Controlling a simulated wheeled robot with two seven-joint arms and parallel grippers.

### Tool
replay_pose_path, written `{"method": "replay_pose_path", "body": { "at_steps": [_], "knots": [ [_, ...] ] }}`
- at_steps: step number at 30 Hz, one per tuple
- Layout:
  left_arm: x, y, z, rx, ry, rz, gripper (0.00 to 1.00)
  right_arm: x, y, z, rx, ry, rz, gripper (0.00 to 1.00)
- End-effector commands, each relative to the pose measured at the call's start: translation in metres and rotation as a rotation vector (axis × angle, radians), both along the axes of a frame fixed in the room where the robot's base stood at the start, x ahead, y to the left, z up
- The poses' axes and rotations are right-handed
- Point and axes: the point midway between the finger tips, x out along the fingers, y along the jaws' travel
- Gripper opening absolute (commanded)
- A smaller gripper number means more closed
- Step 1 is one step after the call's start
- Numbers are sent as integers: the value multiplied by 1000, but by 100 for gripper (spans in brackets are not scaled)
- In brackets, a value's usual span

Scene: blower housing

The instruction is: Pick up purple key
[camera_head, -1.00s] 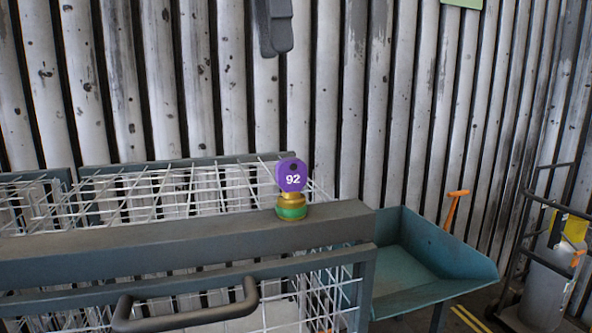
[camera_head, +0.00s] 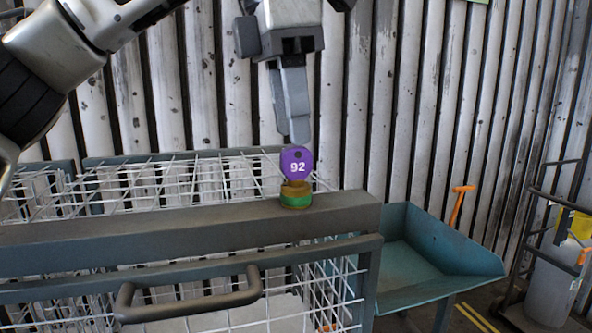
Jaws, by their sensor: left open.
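The purple key (camera_head: 297,163), marked 92, stands upright in a brass lock with a green ring (camera_head: 295,195). The lock sits on the grey top rail (camera_head: 180,228) of a wire cage, near the rail's right end. My left gripper (camera_head: 293,138) points down just above and behind the key head. I see one finger side-on, and the other is hidden behind or in line with it. The gripper is open and holds nothing. My right gripper is not in the picture.
A wire cage (camera_head: 130,185) with a dark handle (camera_head: 190,304) is in front. A teal trough (camera_head: 430,255) with an orange-handled tool (camera_head: 460,203) stands to the right. A cart (camera_head: 560,250) is at the far right. A corrugated wall (camera_head: 420,100) is behind.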

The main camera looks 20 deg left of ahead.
Motion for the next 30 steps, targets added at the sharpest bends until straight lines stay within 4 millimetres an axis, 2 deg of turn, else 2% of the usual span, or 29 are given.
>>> {"method": "replay_pose_path", "body": {
  "at_steps": [1,3,7,11,17,21,22,30],
  "knots": [
    [0,-1,-12,0,5,-3,42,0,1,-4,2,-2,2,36],
    [0,-3,-23,1,5,-4,42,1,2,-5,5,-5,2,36],
    [1,-4,-37,1,2,-1,42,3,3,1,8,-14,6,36],
    [2,-6,-45,0,1,0,42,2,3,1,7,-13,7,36],
    [2,-6,-45,0,1,-1,42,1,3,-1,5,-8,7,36],
    [2,-6,-45,0,1,-1,3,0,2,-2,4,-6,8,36],
    [2,-6,-45,0,1,-1,0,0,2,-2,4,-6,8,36],
    [2,-6,-45,0,1,-1,0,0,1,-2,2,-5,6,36]
  ]
}}
